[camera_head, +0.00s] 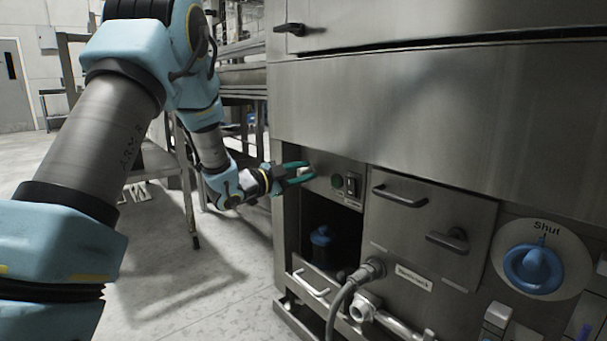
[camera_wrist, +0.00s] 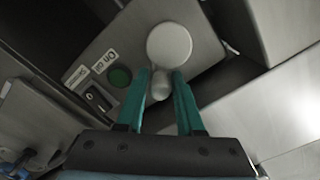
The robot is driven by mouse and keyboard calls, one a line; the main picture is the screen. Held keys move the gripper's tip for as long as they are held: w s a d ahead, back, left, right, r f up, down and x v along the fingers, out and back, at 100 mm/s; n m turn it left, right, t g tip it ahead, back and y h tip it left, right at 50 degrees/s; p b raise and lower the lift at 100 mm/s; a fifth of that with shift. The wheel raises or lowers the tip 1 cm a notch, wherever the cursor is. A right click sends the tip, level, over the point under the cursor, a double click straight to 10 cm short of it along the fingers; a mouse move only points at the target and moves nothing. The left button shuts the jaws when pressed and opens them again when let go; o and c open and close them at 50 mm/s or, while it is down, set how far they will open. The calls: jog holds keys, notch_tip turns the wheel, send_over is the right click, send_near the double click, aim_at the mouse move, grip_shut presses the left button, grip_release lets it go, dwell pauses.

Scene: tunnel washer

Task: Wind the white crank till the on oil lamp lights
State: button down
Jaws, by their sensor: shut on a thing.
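The white crank (camera_wrist: 169,44) shows in the wrist view as a pale round disc with a small knob (camera_wrist: 161,86) at its lower edge. My gripper (camera_wrist: 161,80) has its two teal fingers on either side of this knob and is shut on it. In the head view my gripper (camera_head: 305,173) is at the upper left of the small control panel, and the crank (camera_head: 305,171) is partly hidden by the fingers. The on oil lamp (camera_wrist: 119,77) is a round dark green lens beside an "On" label, left of the crank in the wrist view. It looks dark.
A black rocker switch (camera_head: 351,185) sits right of the lamp. Below is an open recess with a blue-capped container (camera_head: 321,237). Open floor lies left.

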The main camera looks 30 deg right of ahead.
jog(key=shift+s+d+f, duration=0.1)
jog(key=shift+s+f, duration=0.15)
jog(key=c, duration=0.8)
grip_release()
jog(key=shift+c, duration=0.2)
jog(key=shift+o, duration=0.8)
jog(key=shift+w+r, duration=0.15)
jog(key=s+a+p, duration=0.2)
jog(key=a, duration=0.8)
jog(key=shift+a, duration=0.4)
